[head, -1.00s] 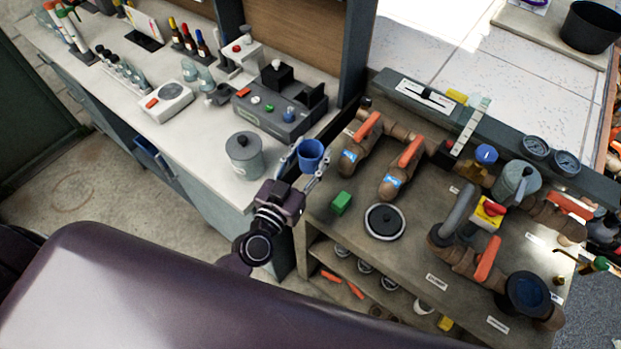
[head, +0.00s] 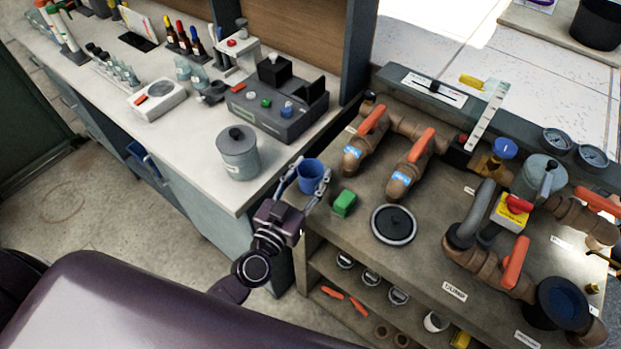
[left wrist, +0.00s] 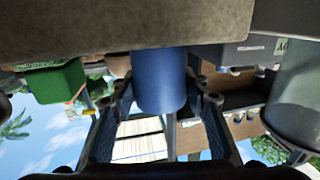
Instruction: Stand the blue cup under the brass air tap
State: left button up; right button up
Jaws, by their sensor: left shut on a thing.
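The blue cup (head: 311,177) is upright between the fingers of my left gripper (head: 312,171), at the left front corner of the pipe bench. The gripper is shut on the cup. In the left wrist view the cup (left wrist: 158,80) fills the space between the two fingers (left wrist: 162,108); the picture appears upside down. A brass fitting (head: 487,166) with a blue cap stands at the back of the bench, and a small brass piece (head: 594,288) shows at the right edge. I cannot tell which is the air tap. My right gripper is out of view.
A green block (head: 344,203) lies just right of the cup, with a round black lid (head: 394,224) beyond it. Orange-handled pipe valves (head: 408,166) stand behind. A grey lidded pot (head: 238,153) stands on the left counter (head: 190,150).

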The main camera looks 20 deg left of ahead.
pick_arm(q)
jog(key=shift+f, duration=0.25)
jog(key=o, duration=0.9)
jog(key=shift+r, duration=0.1)
jog(key=shift+o, duration=0.2)
